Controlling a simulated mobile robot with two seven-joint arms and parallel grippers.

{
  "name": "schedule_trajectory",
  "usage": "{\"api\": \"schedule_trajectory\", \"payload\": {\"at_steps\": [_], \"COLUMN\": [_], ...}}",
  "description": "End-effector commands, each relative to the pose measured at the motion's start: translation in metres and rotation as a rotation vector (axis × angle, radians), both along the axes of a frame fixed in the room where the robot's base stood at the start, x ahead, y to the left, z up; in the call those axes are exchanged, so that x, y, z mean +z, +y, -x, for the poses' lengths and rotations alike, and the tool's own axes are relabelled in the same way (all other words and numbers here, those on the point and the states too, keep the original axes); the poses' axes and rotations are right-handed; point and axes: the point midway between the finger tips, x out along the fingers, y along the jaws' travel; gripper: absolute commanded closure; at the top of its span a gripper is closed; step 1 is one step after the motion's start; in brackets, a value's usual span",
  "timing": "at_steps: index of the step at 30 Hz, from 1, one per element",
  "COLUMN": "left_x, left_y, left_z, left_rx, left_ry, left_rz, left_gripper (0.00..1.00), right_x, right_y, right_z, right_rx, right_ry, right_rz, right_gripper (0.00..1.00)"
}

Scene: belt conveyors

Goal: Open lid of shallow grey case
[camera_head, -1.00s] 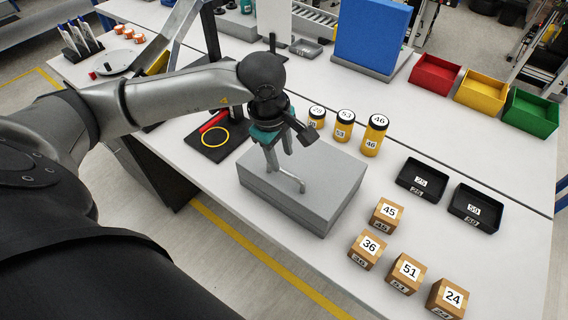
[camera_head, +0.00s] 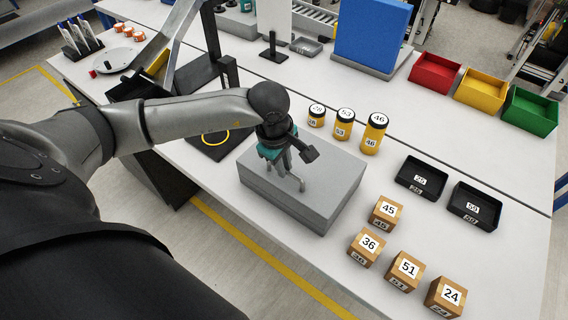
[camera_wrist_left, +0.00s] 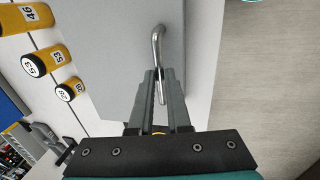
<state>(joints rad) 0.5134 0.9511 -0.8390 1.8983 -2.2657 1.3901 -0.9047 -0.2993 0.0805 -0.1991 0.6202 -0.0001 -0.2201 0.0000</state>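The shallow grey case (camera_head: 335,203) lies on the white table in the head view, its flat lid (camera_head: 325,165) down. A bent metal handle (camera_head: 301,184) stands on the lid; it also shows in the left wrist view (camera_wrist_left: 156,45). My left gripper (camera_head: 287,181) is low over the lid at the handle. In the left wrist view its fingers (camera_wrist_left: 160,76) are close together with the handle bar between them, and they look shut on it. The gripper body hides part of the handle in the head view. My right gripper is not in view.
Yellow numbered canisters (camera_head: 343,124) stand just behind the case. Numbered boxes (camera_head: 367,247) and black trays (camera_head: 423,178) are to its right. A black mat with a yellow ring (camera_head: 215,137) lies to its left. A blue panel (camera_head: 370,42) stands behind.

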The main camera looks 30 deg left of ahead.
Motion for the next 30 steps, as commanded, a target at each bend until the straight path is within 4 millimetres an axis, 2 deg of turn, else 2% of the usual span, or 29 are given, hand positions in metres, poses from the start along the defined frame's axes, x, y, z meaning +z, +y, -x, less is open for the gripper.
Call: {"api": "schedule_trajectory", "payload": {"at_steps": [1,3,4,30], "left_x": [0.0002,0.0002,0.0002,0.0004], "left_y": [0.0001,0.0001,0.0001,0.0003], "left_z": [-0.0001,-0.0001,0.0000,0.0000], "left_rx": [0.000,0.000,0.000,0.000], "left_ry": [0.000,0.000,0.000,0.000], "left_rz": [0.000,0.000,0.000,0.000], "left_gripper": [0.91,0.99,1.00,1.00], "right_x": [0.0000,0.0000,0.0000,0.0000], "right_y": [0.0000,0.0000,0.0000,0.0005], "right_z": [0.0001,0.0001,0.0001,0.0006], "right_rx": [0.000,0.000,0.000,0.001], "right_ry": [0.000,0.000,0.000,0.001], "right_rz": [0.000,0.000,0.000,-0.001], "right_gripper": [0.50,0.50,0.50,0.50]}}
